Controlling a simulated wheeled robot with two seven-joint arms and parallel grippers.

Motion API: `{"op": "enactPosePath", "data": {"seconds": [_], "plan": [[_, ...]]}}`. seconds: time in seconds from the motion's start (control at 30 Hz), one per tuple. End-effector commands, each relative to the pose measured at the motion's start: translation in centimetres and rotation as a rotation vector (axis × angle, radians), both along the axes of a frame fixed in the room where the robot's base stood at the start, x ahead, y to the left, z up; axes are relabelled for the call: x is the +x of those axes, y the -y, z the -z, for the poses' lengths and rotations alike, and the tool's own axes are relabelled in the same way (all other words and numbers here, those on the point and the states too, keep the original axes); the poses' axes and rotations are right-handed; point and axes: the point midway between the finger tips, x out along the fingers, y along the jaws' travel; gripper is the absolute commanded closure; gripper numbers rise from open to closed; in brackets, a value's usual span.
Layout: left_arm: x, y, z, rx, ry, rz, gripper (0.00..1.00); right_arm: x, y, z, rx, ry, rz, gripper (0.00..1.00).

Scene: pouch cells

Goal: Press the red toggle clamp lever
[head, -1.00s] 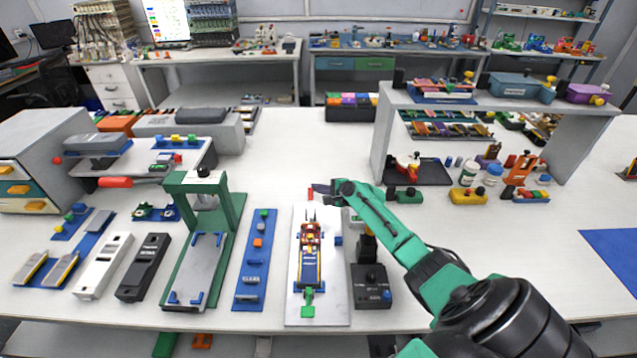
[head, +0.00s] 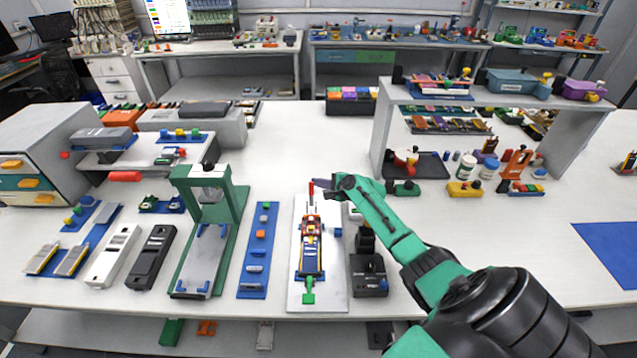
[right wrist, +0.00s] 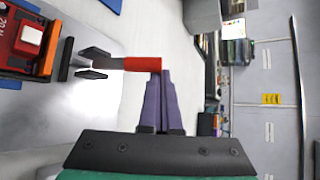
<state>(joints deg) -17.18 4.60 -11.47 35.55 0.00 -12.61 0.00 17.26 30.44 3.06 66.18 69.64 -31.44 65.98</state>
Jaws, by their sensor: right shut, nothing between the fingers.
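The red toggle clamp lever (head: 311,190) stands upright at the far end of a pale plate (head: 334,290) on the bench. In the right wrist view the red lever (right wrist: 142,64) has a grey metal part at its left end. My right gripper (head: 319,184) is shut and empty, its purple fingertips right beside the lever in the head view. In the right wrist view the closed fingertips (right wrist: 161,75) meet the lever's red end and seem to touch it. My left gripper is not in view.
A colourful fixture (head: 311,250) with a green tab lies along the plate. A black box (head: 369,278) stands close on the right, a blue strip (head: 250,278) on the left. A green press frame (head: 240,205) rises further left. The bench behind the lever is clear.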

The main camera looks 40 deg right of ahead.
Motion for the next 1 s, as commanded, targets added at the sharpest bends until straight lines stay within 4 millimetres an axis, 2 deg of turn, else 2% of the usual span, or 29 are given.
{"op": "enactPosePath", "data": {"seconds": [0.27, 0.4, 0.63, 1.0], "plan": [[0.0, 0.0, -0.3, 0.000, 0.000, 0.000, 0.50, -0.5, 0.0, -0.3, 0.002, 0.000, -0.002, 1.00], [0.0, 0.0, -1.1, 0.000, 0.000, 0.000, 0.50, -2.7, 0.3, -1.3, -0.002, -0.003, -0.002, 1.00], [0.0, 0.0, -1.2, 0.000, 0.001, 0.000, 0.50, -6.2, 0.9, -2.8, 0.001, -0.002, -0.002, 1.00], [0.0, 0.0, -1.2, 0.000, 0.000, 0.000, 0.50, -6.8, 1.0, -3.1, 0.001, 0.000, 0.000, 1.00]]}}
